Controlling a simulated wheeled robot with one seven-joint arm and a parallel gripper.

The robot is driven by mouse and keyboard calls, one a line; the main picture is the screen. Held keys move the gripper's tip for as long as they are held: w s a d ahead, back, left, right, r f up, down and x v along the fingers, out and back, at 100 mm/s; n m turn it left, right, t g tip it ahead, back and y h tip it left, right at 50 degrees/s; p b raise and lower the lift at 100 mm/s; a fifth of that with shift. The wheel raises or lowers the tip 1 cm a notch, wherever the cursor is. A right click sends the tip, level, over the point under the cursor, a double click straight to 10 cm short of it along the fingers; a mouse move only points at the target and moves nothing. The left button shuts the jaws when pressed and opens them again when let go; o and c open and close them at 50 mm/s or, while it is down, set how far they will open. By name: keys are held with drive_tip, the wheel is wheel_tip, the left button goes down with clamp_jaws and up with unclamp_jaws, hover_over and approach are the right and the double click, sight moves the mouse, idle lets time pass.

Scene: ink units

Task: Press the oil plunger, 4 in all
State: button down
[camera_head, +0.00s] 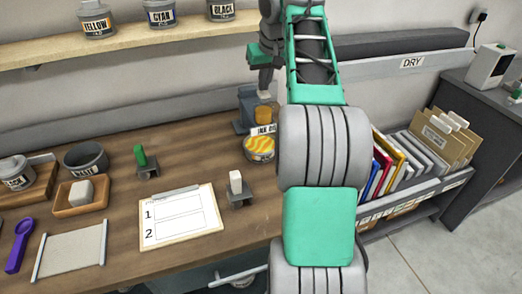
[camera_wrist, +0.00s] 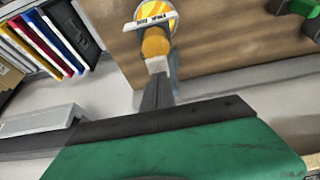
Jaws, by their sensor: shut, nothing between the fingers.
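An orange cylinder (camera_head: 263,114), apparently the oil plunger's part, stands at a blue-grey stand (camera_head: 243,120) at the back of the wooden bench, just behind the yellow ink disc (camera_head: 259,150). My gripper (camera_head: 264,96) points down right above the orange cylinder, its fingers together and empty. In the wrist view the pale fingertips (camera_wrist: 157,66) overlap the edge of the orange cylinder (camera_wrist: 155,43); I cannot tell whether they touch it. The ink disc with its label shows beyond it (camera_wrist: 156,13). My arm hides the area right of the disc.
A shelf (camera_head: 150,40) with ink jars runs above. A rack of colored folders (camera_head: 400,160) stands at right.

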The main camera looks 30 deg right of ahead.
drive_tip(key=shift+f+b, duration=0.75)
drive_tip(key=shift+f, duration=0.3)
drive_tip(key=shift+r+p, duration=1.35)
drive_tip(key=shift+p, duration=0.05)
drive_tip(key=shift+f+b, duration=1.05)
drive_tip(key=shift+f, duration=0.25)
drive_tip(key=shift+r, duration=0.1)
drive_tip(key=shift+r+p, duration=1.2)
drive_tip(key=shift+p, duration=0.15)
drive_tip(key=shift+r, duration=0.1)
